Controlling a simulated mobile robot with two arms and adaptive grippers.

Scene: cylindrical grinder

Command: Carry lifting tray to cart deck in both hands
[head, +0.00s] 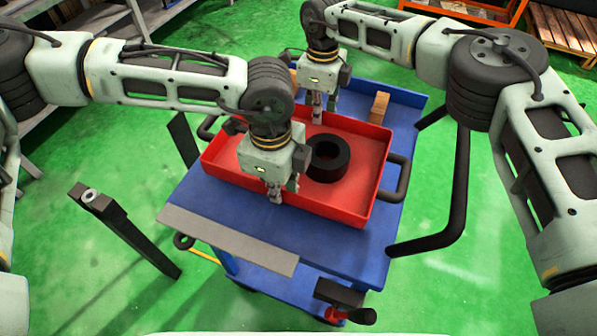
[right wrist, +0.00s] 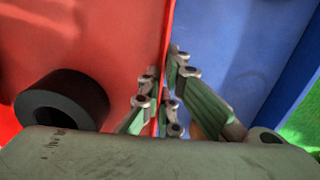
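The lifting tray (head: 362,150) is red and shallow, with a dark handle at each end. It is over the blue cart deck (head: 330,245); I cannot tell if a small gap lies beneath it. A thick black ring (head: 328,158) lies inside. My left gripper (head: 280,192) is at the tray's near long wall, its fingers closed about the rim. My right gripper (head: 318,106) is at the far long wall. In the right wrist view, its fingers (right wrist: 166,98) sit on both sides of the red wall (right wrist: 168,40), close against it.
A wooden block (head: 379,107) stands on the deck behind the tray. A grey flat plate (head: 228,240) lies along the deck's near left edge. The cart's black push handle (head: 455,200) is at the right. Shelving (head: 110,40) stands at the upper left. Green floor surrounds the cart.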

